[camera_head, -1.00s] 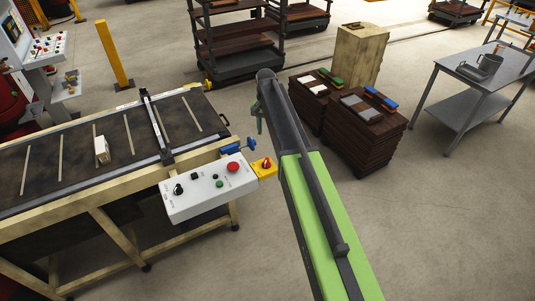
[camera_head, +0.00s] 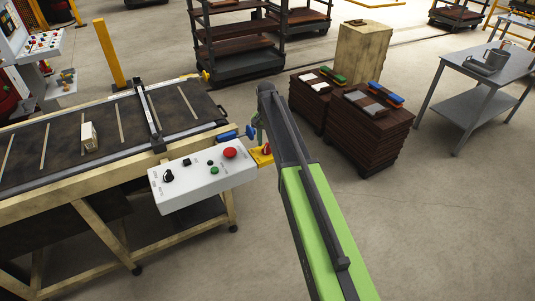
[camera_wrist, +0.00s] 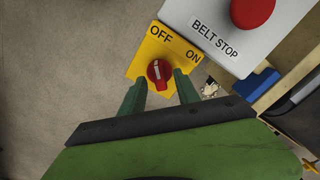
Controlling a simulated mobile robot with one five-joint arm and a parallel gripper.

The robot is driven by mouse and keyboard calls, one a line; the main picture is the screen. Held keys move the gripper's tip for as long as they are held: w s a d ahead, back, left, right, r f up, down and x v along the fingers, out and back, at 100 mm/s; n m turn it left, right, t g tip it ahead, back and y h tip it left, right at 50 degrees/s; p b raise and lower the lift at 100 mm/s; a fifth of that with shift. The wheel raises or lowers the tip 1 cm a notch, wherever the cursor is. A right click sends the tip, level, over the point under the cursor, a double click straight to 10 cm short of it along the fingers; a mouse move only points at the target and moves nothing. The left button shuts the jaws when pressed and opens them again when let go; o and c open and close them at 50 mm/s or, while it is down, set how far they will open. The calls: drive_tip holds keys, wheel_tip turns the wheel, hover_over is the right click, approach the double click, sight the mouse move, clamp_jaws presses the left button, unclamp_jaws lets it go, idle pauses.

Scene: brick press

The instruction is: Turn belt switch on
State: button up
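The belt switch is a red rotary knob (camera_wrist: 160,72) on a yellow plate (camera_wrist: 140,64) marked OFF and ON. Its white mark points toward OFF in the wrist view. In the head view the yellow switch box (camera_head: 262,159) sits at the right end of the white control panel, partly hidden by my arm. My gripper (camera_wrist: 160,80) is open, with one green finger on each side of the knob's lower part. Gaps show between fingers and knob. In the head view my gripper is mostly hidden behind the arm's end, close to the switch.
The white panel (camera_head: 202,184) carries a red button (camera_head: 230,153) marked BELT STOP, just beside the yellow plate. The conveyor (camera_head: 65,139) holds one pale brick (camera_head: 88,137). Dark brick stacks (camera_head: 370,129) and a grey table (camera_head: 482,75) stand right, with open floor between.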

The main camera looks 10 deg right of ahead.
drive_tip(key=shift+f, duration=0.7)
drive_tip(key=shift+r, duration=0.1)
clamp_jaws()
